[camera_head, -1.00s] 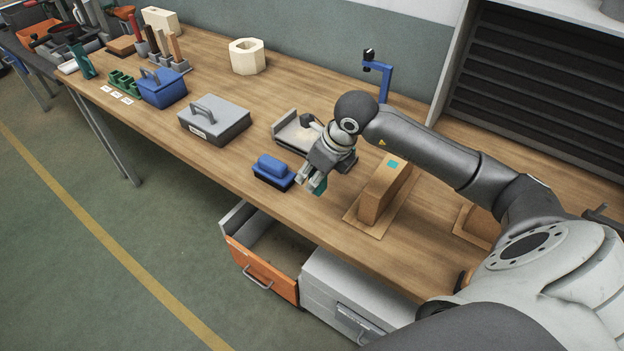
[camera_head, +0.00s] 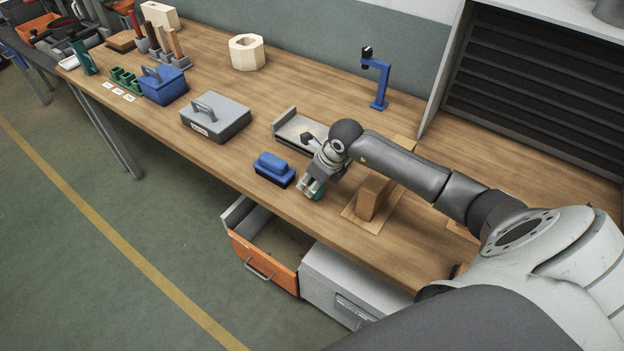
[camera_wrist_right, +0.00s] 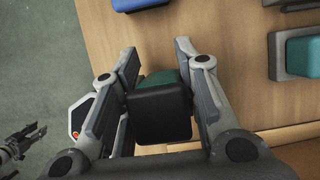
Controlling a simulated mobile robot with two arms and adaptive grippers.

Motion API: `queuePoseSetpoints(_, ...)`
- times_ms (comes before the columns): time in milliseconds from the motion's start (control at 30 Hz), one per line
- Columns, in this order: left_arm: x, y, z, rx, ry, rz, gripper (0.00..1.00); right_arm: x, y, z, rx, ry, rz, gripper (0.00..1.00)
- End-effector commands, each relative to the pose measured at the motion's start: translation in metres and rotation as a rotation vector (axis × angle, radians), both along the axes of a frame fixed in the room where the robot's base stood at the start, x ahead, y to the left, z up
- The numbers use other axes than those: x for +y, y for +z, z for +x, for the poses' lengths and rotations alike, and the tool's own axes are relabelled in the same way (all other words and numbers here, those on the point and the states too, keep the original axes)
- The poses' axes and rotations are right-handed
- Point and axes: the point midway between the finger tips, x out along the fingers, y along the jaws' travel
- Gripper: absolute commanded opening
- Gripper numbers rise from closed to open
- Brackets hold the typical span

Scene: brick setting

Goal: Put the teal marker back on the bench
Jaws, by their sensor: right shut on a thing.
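My right gripper (camera_head: 312,190) is low over the front part of the wooden bench (camera_head: 235,165), between a blue block and a brown wooden stand. It is shut on the teal marker (camera_head: 319,194). In the right wrist view the marker shows a teal part (camera_wrist_right: 164,78) and a dark block-like end (camera_wrist_right: 160,116) between the fingers of the right gripper (camera_wrist_right: 158,85). I cannot tell whether the marker touches the bench. A small dark gripper (camera_wrist_right: 22,138), seemingly my left one, shows over the floor; its opening is unclear.
The blue block (camera_head: 274,168) is just left of the gripper, the brown stand (camera_head: 372,196) just right. A grey tray (camera_head: 285,127) lies behind. A teal piece on a grey base (camera_wrist_right: 303,52) is nearby. An orange-fronted drawer (camera_head: 262,262) stands open below the bench edge.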

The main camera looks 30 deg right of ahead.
Motion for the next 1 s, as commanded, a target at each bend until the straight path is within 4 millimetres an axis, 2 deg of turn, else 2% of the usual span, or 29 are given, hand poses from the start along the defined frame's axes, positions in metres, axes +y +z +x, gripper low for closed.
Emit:
queuePoseSetpoints(167, 0.000, -0.006, 0.000, -0.001, 0.000, 0.000, 0.40, 0.000, -0.005, 0.000, -0.001, 0.000, 0.000, 0.15)
queuePoseSetpoints(200, 0.000, -0.003, 0.000, -0.001, 0.000, 0.000, 0.40, 0.000, -0.003, 0.000, 0.000, 0.000, -0.001, 0.35)
queuePoseSetpoints(333, 0.000, -0.003, 0.000, -0.001, 0.000, 0.000, 0.40, 0.000, -0.003, 0.000, 0.000, 0.000, 0.000, 0.52)
queuePoseSetpoints(767, 0.000, 0.001, 0.000, 0.000, 0.000, 0.000, 0.40, 0.000, 0.003, 0.000, -0.001, 0.000, 0.000, 0.52)
queuePoseSetpoints(867, 0.000, -0.005, 0.000, 0.000, 0.000, 0.000, 0.40, -0.003, 0.014, -0.004, -0.005, 0.001, -0.001, 0.52)
queuePoseSetpoints(1000, 0.000, -0.012, 0.000, 0.000, 0.000, 0.000, 0.40, -0.008, 0.039, -0.014, -0.005, 0.001, -0.004, 0.52)
